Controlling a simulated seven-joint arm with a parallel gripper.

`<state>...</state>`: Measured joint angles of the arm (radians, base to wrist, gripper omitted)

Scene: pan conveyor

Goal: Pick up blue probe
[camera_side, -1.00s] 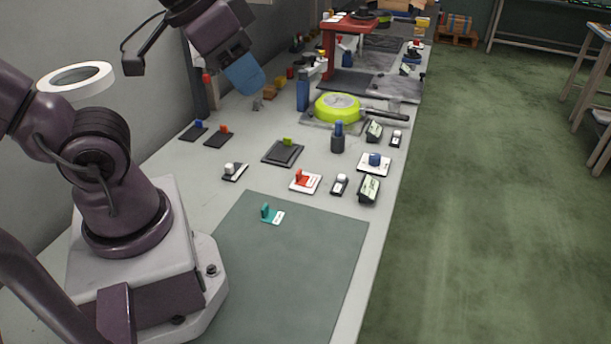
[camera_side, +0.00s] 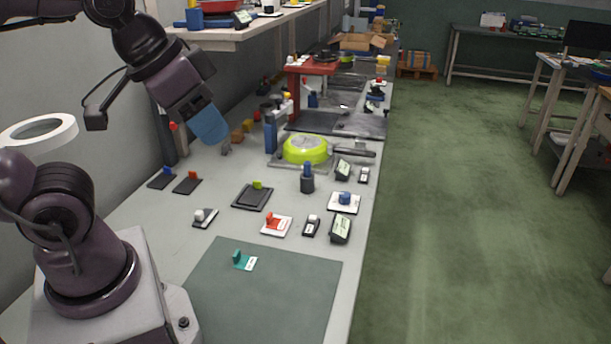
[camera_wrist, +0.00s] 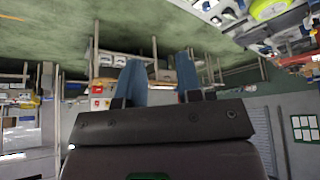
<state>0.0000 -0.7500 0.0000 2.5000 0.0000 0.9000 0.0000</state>
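A blue upright piece (camera_side: 307,170), which looks like the blue probe, stands in a dark round holder (camera_side: 307,185) on the bench, in front of the lime-green pan. My gripper (camera_side: 210,126) is in the air to the left of it and higher, well apart from it. In the wrist view, the two blue fingers of my gripper (camera_wrist: 160,82) stand apart with nothing between them. I cannot make out the probe in the wrist view.
A lime-green pan (camera_side: 305,150) lies behind the holder. A white plate with a blue knob (camera_side: 344,198), small dark displays (camera_side: 341,229) and a red piece on white (camera_side: 276,225) sit nearby. A shelf (camera_side: 240,35) is above. The green mat (camera_side: 265,300) is mostly clear.

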